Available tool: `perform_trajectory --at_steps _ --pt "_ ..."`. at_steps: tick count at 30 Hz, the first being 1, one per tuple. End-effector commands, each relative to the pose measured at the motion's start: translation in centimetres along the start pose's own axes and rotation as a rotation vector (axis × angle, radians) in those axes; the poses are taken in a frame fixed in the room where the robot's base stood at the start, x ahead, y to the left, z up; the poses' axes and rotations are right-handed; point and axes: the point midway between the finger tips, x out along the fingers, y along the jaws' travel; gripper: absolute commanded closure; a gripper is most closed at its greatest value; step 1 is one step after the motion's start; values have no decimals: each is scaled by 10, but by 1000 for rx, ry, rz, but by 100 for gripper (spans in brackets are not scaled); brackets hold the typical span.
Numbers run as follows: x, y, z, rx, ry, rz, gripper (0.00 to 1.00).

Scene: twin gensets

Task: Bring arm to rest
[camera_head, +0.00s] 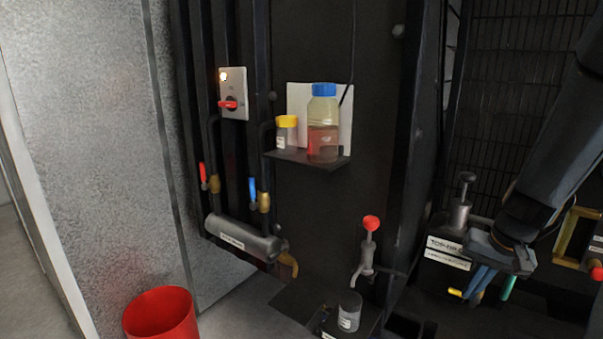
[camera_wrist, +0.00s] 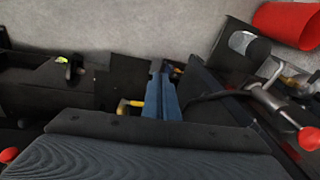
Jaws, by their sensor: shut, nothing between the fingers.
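My gripper (camera_head: 477,284) hangs at the end of my arm on the right of the head view, pointing down in front of the dark machinery. In the wrist view my gripper (camera_wrist: 161,92) shows two narrow blue fingers pressed together with nothing between them. A small yellow part (camera_wrist: 130,106) shows just left of the fingers in the wrist view, and I cannot tell how far below them it lies.
A labelled black box (camera_head: 446,252) stands close left of my gripper. A red-knobbed hand pump (camera_head: 369,250) and a jar (camera_head: 349,311) are further left. A shelf (camera_head: 330,162) holds two bottles. A red bucket (camera_head: 162,315) stands at lower left.

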Motion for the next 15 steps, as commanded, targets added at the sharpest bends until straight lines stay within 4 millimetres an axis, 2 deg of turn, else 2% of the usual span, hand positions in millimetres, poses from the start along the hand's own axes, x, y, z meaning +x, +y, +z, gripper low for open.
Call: perform_trajectory --at_steps 1,5,8,9,12,15 --pt "-5 -14 11 -31 -12 2 100" --pt "-16 -48 44 -111 -52 16 100" --pt "-28 -76 80 -196 -88 35 100" --pt "-34 -87 99 -238 -105 45 100" --pt "-48 -107 143 -336 -141 76 100" --pt "-59 -117 177 -413 -164 104 100"
